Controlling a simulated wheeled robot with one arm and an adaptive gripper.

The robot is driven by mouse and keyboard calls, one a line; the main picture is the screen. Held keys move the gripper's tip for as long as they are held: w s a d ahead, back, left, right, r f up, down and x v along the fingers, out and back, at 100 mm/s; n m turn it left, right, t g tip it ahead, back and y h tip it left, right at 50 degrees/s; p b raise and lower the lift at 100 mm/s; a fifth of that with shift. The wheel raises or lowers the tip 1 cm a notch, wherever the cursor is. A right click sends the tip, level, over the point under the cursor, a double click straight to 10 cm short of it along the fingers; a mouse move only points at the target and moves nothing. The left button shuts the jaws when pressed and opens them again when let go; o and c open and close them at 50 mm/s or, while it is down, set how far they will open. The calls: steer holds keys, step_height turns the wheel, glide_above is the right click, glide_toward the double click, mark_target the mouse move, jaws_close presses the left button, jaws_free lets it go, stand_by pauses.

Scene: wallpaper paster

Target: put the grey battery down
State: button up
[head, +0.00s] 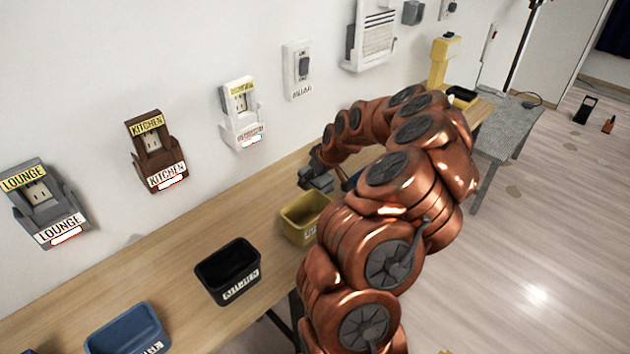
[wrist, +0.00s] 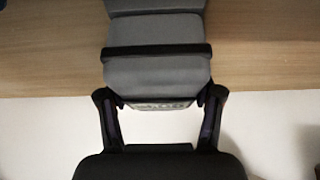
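The grey battery (wrist: 157,75) fills the middle of the wrist view, a grey block with a dark band across it. My gripper (wrist: 160,98) has one finger at each side of the block's near end and is shut on it. Another grey part shows beyond the band, at the top edge of the wrist view. In the head view my gripper (head: 316,172) is at the end of my bent arm, over the back of the wooden table (head: 180,235) near the wall. The grey battery shows small there, and its gap to the table is hard to judge.
A yellow bin (head: 290,232), a black bin (head: 205,283) and a blue bin (head: 110,335) stand on the table. Grey, brown and white labelled holders hang on the wall above. Bare table lies left of my gripper. My arm hides much of the table's right part.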

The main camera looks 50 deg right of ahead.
jaws_close()
stand_by(0.3)
